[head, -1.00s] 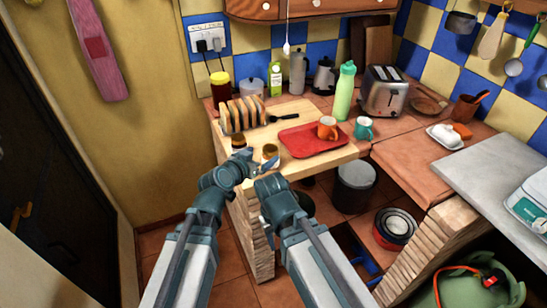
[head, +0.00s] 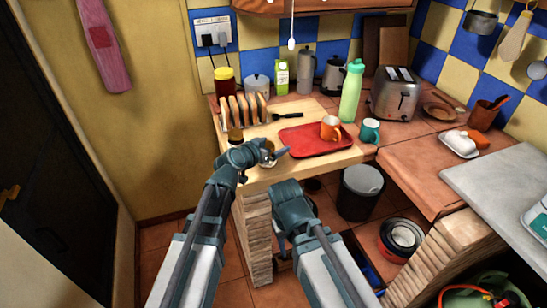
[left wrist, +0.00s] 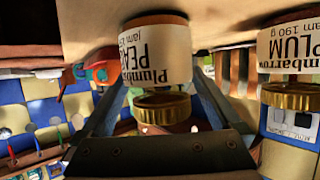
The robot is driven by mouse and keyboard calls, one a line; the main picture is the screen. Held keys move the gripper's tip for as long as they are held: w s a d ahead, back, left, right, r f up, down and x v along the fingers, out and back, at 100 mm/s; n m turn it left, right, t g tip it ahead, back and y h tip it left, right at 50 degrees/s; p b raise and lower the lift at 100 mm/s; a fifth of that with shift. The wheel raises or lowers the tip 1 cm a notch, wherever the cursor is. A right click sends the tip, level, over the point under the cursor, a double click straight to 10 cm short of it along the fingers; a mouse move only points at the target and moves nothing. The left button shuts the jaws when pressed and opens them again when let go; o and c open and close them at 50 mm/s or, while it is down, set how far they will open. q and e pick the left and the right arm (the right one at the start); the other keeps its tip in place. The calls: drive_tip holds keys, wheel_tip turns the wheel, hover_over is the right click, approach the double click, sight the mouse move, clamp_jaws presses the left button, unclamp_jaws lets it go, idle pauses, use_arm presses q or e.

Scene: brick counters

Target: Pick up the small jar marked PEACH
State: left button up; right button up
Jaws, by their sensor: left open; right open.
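The small PEACH jar (left wrist: 157,55) has a white label and a gold lid, and appears upside down in the left wrist view. It lies between the two spread fingers of my left gripper (left wrist: 160,85); I cannot tell whether either finger touches it. In the head view the jar (head: 267,150) stands near the board's front edge, partly hidden by my left gripper (head: 267,156). A similar PLUM jar (left wrist: 290,48) stands beside it, to the left in the head view (head: 236,135). My right gripper (head: 281,238) is open and empty, below the counter edge.
A toast rack (head: 243,111) stands behind the jars on the wooden board (head: 290,172). A grey bin (head: 360,192) stands below the counter.

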use_arm(q)
drive_tip(key=shift+a, duration=0.15)
clamp_jaws()
use_arm(e)
drive_tip(key=shift+a, duration=0.15)
use_arm(q)
drive_tip(key=shift+r, duration=0.1)
